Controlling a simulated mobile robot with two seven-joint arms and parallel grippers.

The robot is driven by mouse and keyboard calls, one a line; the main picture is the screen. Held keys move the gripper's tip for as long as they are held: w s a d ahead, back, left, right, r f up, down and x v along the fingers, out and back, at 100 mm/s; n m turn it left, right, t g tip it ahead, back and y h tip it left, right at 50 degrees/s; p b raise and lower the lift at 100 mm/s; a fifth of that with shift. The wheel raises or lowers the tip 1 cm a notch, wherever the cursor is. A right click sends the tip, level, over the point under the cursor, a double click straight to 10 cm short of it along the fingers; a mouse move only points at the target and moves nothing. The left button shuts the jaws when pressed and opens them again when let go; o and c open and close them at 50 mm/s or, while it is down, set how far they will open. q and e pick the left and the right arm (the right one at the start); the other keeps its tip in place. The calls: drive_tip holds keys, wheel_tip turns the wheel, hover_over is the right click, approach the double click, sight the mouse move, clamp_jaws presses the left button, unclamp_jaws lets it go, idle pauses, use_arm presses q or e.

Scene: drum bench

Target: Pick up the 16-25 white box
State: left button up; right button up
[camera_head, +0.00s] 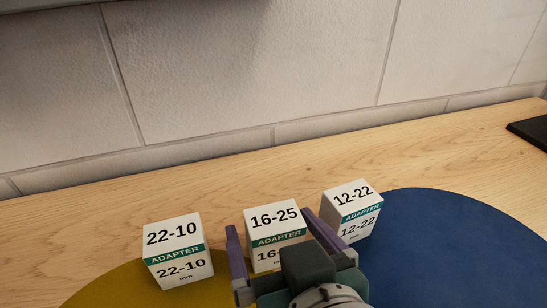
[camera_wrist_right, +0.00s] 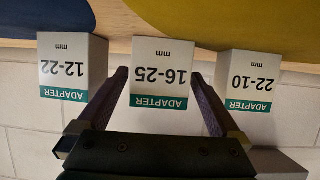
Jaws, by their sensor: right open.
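The 16-25 white box (camera_head: 274,219) stands upright on the table in the middle of three boxes, with a green ADAPTER band across it. My right gripper (camera_head: 274,232) is open, with one purple finger on each side of this box in the head view. In the right wrist view the 16-25 box (camera_wrist_right: 160,60) appears upside down, centred between the fingertips (camera_wrist_right: 161,78). I cannot tell whether the fingers touch it. The lower front of the box is partly hidden by my gripper in the head view. My left gripper is not in view.
The 22-10 white box (camera_head: 173,232) stands to the left and the 12-22 white box (camera_head: 350,197) close to the right. A yellow disc (camera_head: 110,287) and a blue disc (camera_head: 450,245) lie on the wooden table (camera_head: 120,203). A tiled wall (camera_head: 240,70) is behind.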

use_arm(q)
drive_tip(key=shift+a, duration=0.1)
use_arm(e)
drive_tip(key=shift+w+f, duration=0.1)
drive_tip(key=shift+w, duration=0.05)
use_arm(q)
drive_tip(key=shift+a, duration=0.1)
use_arm(e)
drive_tip(key=shift+c, duration=1.3)
drive_tip(key=c, duration=1.1)
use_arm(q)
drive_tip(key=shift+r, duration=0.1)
